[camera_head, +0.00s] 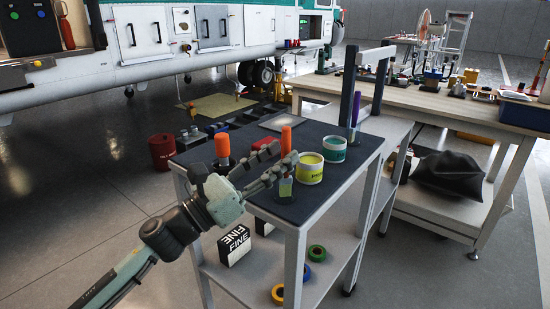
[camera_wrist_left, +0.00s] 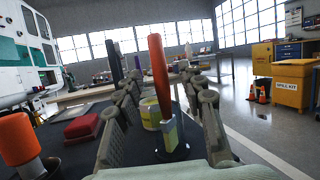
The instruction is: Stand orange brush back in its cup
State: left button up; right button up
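An orange-handled brush (camera_head: 286,140) with a yellow-green lower part stands upright near the front edge of the cart's dark mat. In the left wrist view the brush (camera_wrist_left: 158,75) rises between my fingers, its lower end at a dark round base (camera_wrist_left: 173,151); I cannot tell whether that is the cup. My left gripper (camera_head: 280,157) is open around the brush, with gaps on both sides in the wrist view. Another orange handle (camera_head: 222,147) stands at the mat's left, in a dark holder (camera_wrist_left: 32,170). My right gripper is not in view.
A yellow-labelled can (camera_head: 309,170) and a teal can (camera_head: 334,150) stand right of the brush. A purple handle (camera_head: 355,110) stands by the cart's upright frame. A red block (camera_wrist_left: 82,125) lies left of my fingers. A workbench (camera_head: 430,98) stands right.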

pick_arm(q)
jog(key=shift+f, duration=0.1)
jog(key=v, duration=1.2)
